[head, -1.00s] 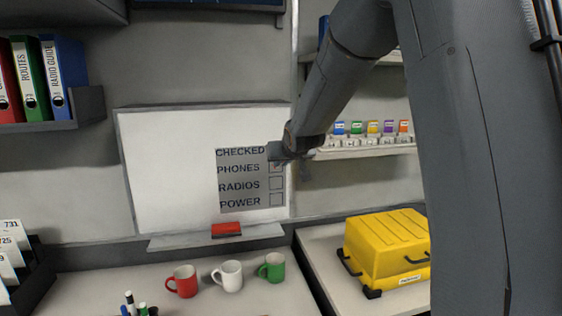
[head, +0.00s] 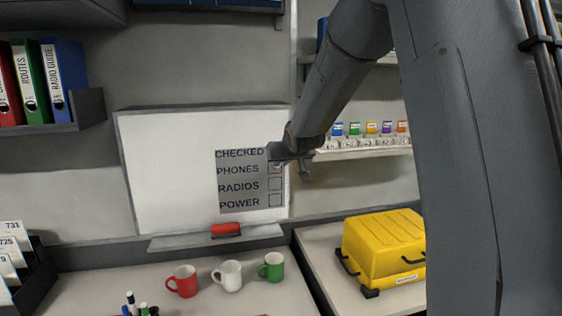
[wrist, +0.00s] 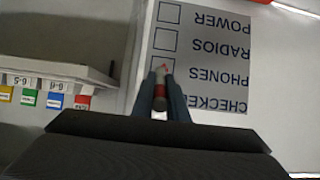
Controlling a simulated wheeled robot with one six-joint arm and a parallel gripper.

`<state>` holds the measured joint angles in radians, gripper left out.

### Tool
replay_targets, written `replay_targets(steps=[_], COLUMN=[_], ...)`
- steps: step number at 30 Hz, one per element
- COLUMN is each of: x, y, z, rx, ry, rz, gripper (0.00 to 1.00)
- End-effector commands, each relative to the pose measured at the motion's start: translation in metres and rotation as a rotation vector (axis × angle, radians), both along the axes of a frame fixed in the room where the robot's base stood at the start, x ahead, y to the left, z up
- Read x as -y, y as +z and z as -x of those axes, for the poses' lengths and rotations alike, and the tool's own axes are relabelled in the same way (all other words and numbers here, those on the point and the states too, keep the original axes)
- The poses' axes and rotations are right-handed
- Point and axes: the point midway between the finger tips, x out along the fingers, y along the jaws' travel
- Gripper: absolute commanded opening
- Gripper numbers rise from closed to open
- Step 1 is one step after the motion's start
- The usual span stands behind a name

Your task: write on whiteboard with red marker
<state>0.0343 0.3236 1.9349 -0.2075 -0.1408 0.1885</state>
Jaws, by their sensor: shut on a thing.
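The whiteboard (head: 165,170) hangs on the back wall, with a grey checklist (head: 236,178) reading CHECKED, PHONES, RADIOS and POWER. My gripper (head: 280,165) is at the board beside the PHONES row, its fingers partly hidden in the head view. In the wrist view my gripper (wrist: 161,82) is shut on the red marker (wrist: 160,90), which points towards the board. Red shows at its end, over the PHONES box; I cannot tell tip from ink, or whether it touches. The RADIOS box (wrist: 165,40) and POWER box (wrist: 169,12) look empty.
A red eraser (head: 226,230) lies on the board's ledge. Red (head: 182,281), white (head: 229,276) and green (head: 271,266) mugs stand on the counter below. A shelf with coloured tags (head: 365,145) is right of the board; a yellow case (head: 385,245) sits below it.

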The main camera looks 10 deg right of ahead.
Motion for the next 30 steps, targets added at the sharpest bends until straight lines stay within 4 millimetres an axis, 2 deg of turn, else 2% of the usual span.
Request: replay_targets(steps=[30], x=[0.0039], y=[0.0072], z=[-0.0016], rx=[0.001], ry=[0.001], rz=[0.001], gripper=[0.0])
